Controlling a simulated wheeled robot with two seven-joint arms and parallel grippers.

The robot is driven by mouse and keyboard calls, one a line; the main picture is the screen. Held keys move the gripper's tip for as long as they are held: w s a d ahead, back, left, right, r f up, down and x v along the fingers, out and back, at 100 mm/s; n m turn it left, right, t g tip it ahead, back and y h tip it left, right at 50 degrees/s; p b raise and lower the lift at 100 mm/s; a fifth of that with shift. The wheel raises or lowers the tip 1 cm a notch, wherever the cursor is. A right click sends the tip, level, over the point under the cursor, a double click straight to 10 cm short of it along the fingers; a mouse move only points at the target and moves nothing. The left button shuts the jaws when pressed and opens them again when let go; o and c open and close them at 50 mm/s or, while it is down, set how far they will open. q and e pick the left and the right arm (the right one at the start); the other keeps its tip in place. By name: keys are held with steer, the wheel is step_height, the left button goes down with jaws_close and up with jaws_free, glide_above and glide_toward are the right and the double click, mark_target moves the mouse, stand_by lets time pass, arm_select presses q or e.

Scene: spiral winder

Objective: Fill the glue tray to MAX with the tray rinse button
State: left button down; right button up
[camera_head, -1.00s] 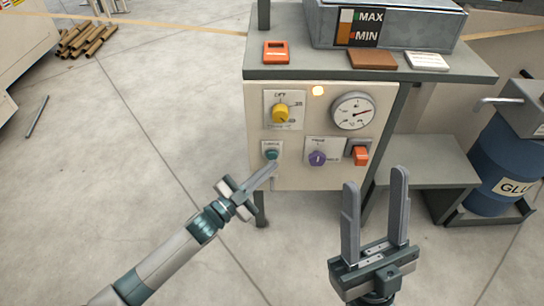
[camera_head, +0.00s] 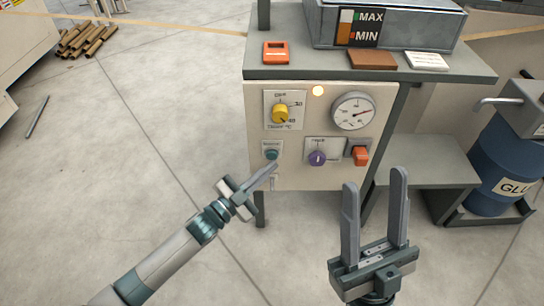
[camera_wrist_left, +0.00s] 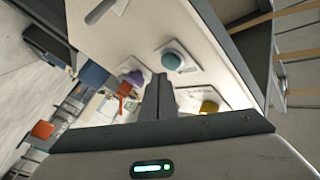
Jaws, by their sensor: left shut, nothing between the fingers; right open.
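The teal button (camera_head: 271,155) sits on its small white plate at the lower left of the cream control panel (camera_head: 300,182). It also shows in the left wrist view (camera_wrist_left: 173,61). My left gripper (camera_head: 272,168) is shut and empty. Its tips are just below the button in the head view and appear apart from it in the left wrist view. The grey glue tray (camera_head: 420,35) is on top, with a MAX/MIN level gauge (camera_head: 358,27) on its front; I cannot read the exact level. My right gripper (camera_head: 375,178) is open and empty, right of the panel's lower edge.
A yellow knob (camera_head: 280,113), a dial (camera_head: 354,111), a purple knob (camera_head: 317,158) and an orange switch (camera_head: 361,156) surround the button's plate. A lit lamp (camera_head: 318,91) is above. A blue glue drum (camera_head: 503,175) stands at right.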

arm_select(q)
steer(key=shift+w, duration=0.1)
stand_by(0.6)
steer(key=shift+w, duration=0.35)
steer(key=shift+w, duration=0.45)
stand_by(2.3)
steer(key=shift+s, duration=0.15)
stand_by(1.2)
steer(key=shift+s+p, duration=0.55)
steer(key=shift+s, duration=0.15)
steer(key=shift+s+p, duration=1.3)
steer(key=shift+s, duration=1.25)
